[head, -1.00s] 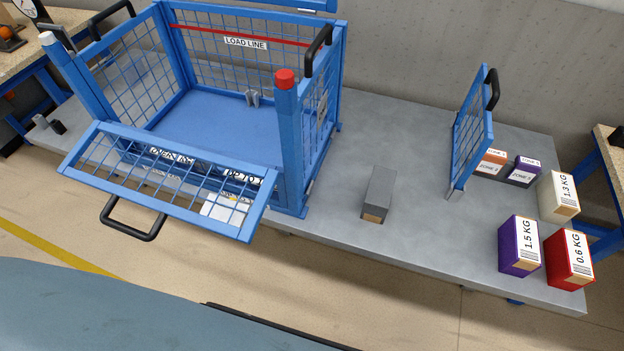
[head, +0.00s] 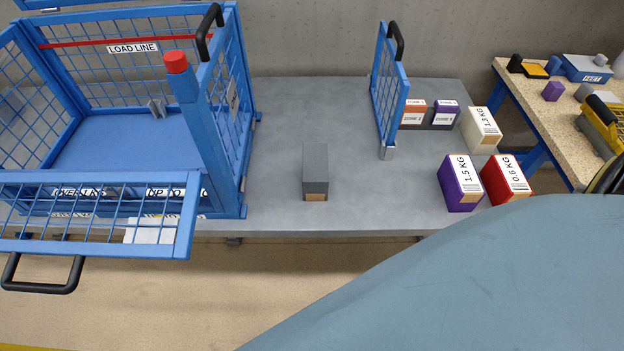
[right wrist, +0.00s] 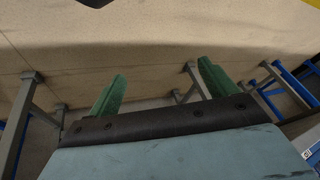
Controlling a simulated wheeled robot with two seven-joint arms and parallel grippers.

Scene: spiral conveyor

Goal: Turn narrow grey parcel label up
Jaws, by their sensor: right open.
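The narrow grey parcel (head: 315,165) stands alone on the grey bench, right of the blue mesh cage. Its top is plain grey. A tan patch shows low on its near face; no white label shows on the faces I see. In the right wrist view my right gripper (right wrist: 160,92) is open and empty, its green fingers apart, with the floor and table legs beyond. My right gripper is not visible in the head view, and my left gripper is in neither view.
The blue cage (head: 215,140) has its front flap (head: 95,215) folded down over the bench edge. A blue mesh panel (head: 388,90) stands right of the parcel. Purple (head: 459,185), red (head: 506,180) and cream (head: 480,130) boxes stand farther right. Bench (head: 350,200) around the parcel is clear.

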